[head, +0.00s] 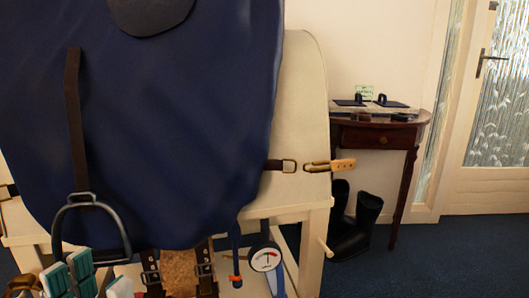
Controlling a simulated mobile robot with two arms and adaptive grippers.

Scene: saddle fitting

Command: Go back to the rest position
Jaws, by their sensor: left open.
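My left gripper (92,279) appears low at the left, cut by the bottom edge, with ribbed teal and white finger parts. It is open, and I see nothing held in it. It is just below the dark stirrup (122,228), which hangs on a brown strap (75,120) in front of the blue saddle pad (185,130). Whether the gripper touches the stirrup cannot be told. My right gripper is not in view.
The pad lies over a cream stand (306,110). A brown buckle strap (280,165) and a tan holed strap (335,165) are at its right side. A round gauge (265,259) hangs below. Boots (357,228) stand under a side table (375,135). Carpet is clear at right.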

